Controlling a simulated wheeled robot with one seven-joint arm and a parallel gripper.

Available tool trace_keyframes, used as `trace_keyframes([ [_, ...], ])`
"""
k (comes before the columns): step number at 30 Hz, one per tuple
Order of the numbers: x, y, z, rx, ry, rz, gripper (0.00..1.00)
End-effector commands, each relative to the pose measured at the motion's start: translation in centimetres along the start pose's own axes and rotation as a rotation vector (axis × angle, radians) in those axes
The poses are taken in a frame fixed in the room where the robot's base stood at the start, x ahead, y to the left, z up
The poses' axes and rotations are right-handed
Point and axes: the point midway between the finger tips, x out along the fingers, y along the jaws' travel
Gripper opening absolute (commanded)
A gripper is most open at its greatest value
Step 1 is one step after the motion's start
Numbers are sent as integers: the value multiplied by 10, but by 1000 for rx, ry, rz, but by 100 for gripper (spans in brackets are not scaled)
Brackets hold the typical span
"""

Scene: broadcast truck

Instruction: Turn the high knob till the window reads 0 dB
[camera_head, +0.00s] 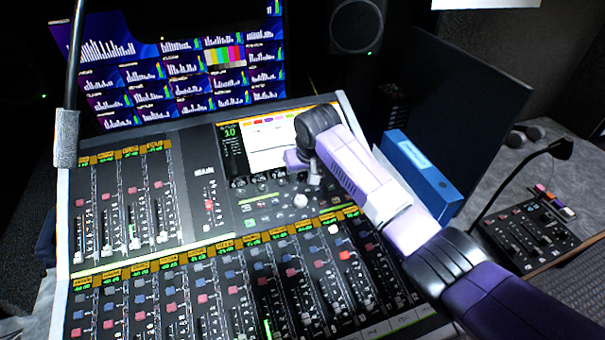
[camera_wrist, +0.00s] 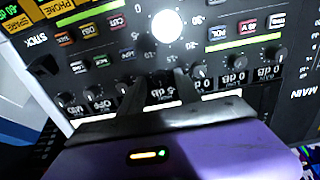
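In the wrist view a row of small dark knobs runs across the console, each with a small window below it. My gripper (camera_wrist: 158,82) faces this row, its two dark fingers apart, one on each side of a window (camera_wrist: 162,93) that seems to read -5 dB. The knob above that window is too dark to make out, and I cannot tell whether a finger touches it. I cannot tell which is "high".
The mixing console (camera_head: 185,190) has several faders and buttons around the knobs. A bright round white control (camera_wrist: 167,26) is beyond the knob row. A smaller panel (camera_head: 528,235) with a gooseneck microphone is further right.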

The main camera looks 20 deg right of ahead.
Motion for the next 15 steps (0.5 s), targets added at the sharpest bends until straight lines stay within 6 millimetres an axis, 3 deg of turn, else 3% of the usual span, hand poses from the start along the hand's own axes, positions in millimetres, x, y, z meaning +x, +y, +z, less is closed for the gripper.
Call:
trace_keyframes([
  [2,0,0,0,0,0,0,40],
  [8,0,0,0,0,0,0,2],
  [15,0,0,0,4,0,-1,0],
])
